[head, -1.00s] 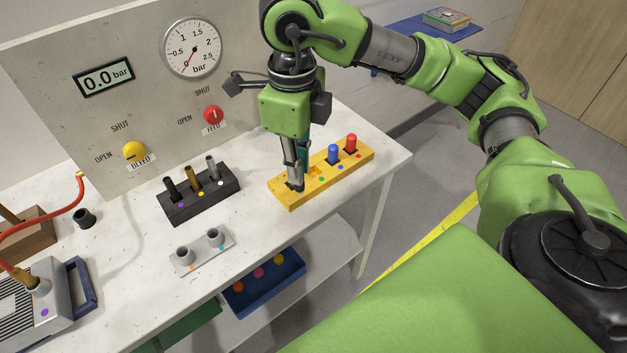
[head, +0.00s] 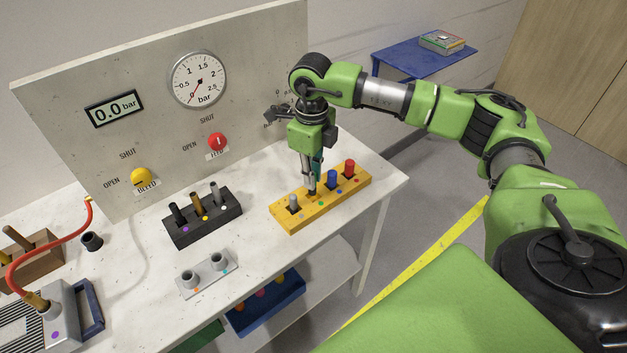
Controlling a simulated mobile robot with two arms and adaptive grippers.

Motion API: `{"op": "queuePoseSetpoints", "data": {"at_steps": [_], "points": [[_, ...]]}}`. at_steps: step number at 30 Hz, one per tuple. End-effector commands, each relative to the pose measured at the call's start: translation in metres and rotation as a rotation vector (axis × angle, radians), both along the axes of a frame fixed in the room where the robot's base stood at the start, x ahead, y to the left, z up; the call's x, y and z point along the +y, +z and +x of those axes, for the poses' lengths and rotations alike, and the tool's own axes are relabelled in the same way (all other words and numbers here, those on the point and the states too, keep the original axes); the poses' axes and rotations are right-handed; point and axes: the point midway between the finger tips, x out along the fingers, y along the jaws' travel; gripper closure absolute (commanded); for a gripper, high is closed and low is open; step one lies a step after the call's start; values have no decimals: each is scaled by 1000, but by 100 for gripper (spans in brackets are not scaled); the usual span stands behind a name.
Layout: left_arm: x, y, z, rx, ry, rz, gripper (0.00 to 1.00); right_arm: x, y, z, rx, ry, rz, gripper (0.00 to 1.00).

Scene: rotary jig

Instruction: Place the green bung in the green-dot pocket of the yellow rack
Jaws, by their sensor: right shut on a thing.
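The yellow rack (head: 287,222) stands near the right end of the white table. It has a row of pockets with coloured dots, and its green dot (head: 321,203) shows at the front. My right gripper (head: 311,190) points down at the green-dot pocket. It is shut, its tips at the pocket's mouth, between a grey bung (head: 294,202) and a blue bung (head: 332,178). The green bung in its jaws is hidden by the fingers, so how deep it sits cannot be told. A red bung (head: 349,168) stands at the rack's right end. My left gripper is out of view.
A black rack (head: 204,226) with several pegs and a grey two-socket block (head: 207,277) stand left of the yellow rack. A panel with a gauge (head: 197,80) and knobs rises behind. A blue bin (head: 265,313) sits on the lower shelf.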

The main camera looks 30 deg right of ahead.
Motion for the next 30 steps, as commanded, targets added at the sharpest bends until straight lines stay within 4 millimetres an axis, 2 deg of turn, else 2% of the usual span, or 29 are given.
{"op": "queuePoseSetpoints", "data": {"at_steps": [3, 6, 10, 21, 22, 24, 30], "points": [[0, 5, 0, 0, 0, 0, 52, -7, -10, 5, 3, -2, -1, 100], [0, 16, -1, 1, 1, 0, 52, -7, -24, 4, 5, 0, -1, 100], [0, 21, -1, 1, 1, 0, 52, -7, -38, 5, 1, 0, -2, 100], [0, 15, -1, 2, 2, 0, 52, -6, -45, 5, 0, 0, -1, 100], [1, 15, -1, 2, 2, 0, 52, -6, -45, 5, 0, -1, -1, 84], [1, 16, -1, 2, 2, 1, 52, -6, -44, 5, 0, -1, -1, 70], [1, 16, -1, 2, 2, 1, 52, -6, -43, 5, 0, -1, -1, 70]]}}
